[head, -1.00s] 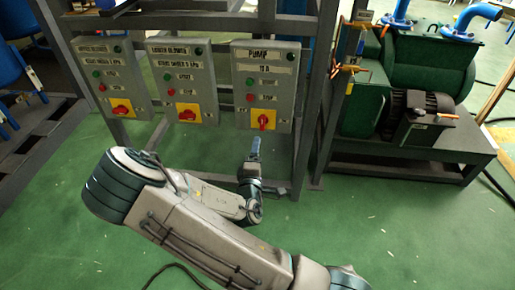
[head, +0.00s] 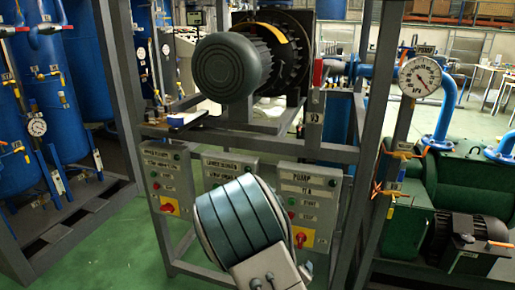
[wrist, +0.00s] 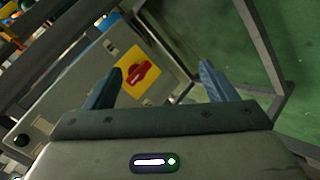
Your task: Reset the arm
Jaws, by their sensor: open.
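My gripper (wrist: 162,80) is open in the wrist view, with its two dark fingers apart and nothing between them. Beyond the left finger is a grey control box (wrist: 95,75) with a red rotary switch (wrist: 138,74) on a yellow plate. The fingers look apart from the switch, though the depth is hard to judge. In the head view my arm covers part of the middle box (head: 226,166). The PUMP box (head: 312,190) is just right of my arm, its yellow plate (head: 302,238) partly showing. My gripper is mostly hidden behind my arm there.
A grey metal frame (head: 368,150) carries the boxes, with a motor (head: 232,68) on its upper shelf. A left box (head: 170,180) hangs there too. Blue tanks (head: 45,90) stand left, a green pump (head: 470,185) and a gauge (head: 420,77) right. Green floor (head: 110,260) is open lower left.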

